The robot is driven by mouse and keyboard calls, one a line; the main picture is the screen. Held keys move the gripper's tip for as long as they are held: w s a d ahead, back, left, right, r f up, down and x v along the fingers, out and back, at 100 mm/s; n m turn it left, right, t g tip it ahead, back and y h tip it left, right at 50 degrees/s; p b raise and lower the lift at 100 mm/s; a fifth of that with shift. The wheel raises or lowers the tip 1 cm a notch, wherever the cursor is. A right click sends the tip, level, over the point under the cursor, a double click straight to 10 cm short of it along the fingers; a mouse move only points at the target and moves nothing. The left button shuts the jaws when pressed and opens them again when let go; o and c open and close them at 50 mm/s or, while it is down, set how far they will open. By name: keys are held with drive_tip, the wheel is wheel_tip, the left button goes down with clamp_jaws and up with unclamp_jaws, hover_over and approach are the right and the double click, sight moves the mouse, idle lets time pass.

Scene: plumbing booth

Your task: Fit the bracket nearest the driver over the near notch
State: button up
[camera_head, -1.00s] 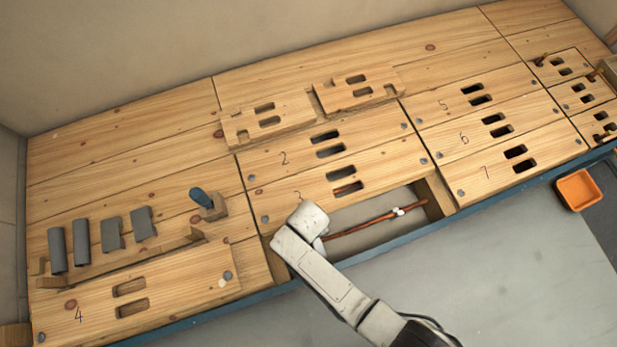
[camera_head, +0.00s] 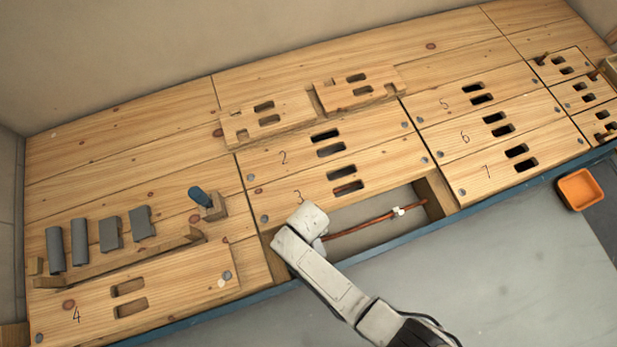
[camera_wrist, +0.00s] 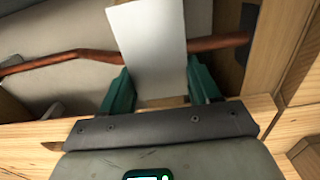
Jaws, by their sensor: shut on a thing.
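In the wrist view my gripper (camera_wrist: 160,72) has its two green fingers shut on a flat pale plate (camera_wrist: 150,40), which looks like a bracket. The plate stands out past the fingertips, in front of a copper pipe (camera_wrist: 75,56). I cannot tell whether it touches the pipe. A dark notch (camera_wrist: 251,40) shows in the wood at the pipe's right end. In the head view my wrist hides the gripper and plate; the copper pipe (camera_head: 365,224) crosses the open bay. The blue-handled driver (camera_head: 200,197) stands in a wooden block. The grey bracket nearest it (camera_head: 142,223) stands in the rack.
Several grey brackets (camera_head: 80,242) stand in a wooden rack (camera_head: 120,265) at the left. A white clip (camera_head: 398,211) sits on the pipe. Slotted panels (camera_head: 335,180) border the bay. An orange tray (camera_head: 580,189) is at the right. The grey floor in front is clear.

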drive_tip(key=shift+f, duration=0.2)
idle(0.3)
drive_tip(key=o, duration=1.2)
wheel_tip(320, 180, up, 11)
drive_tip(key=p, duration=0.6)
drive_tip(key=s+d+r+m, duration=0.1)
drive_tip(key=s+d+r, duration=0.2)
drive_tip(key=d+r, duration=0.5)
drive_tip(key=s+d+r+m+t, duration=0.1)
drive_tip(key=s+d+r+m, duration=0.1)
drive_tip(key=s+d+r, duration=0.5)
drive_tip(key=d+r+m, duration=0.1)
drive_tip(key=d+r, duration=0.4)
drive_tip(key=d, duration=0.6)
wheel_tip(320, 180, up, 26)
drive_tip(key=p, duration=2.5)
drive_tip(key=shift+w+a+f, duration=0.1)
drive_tip(key=shift+w+f, duration=0.05)
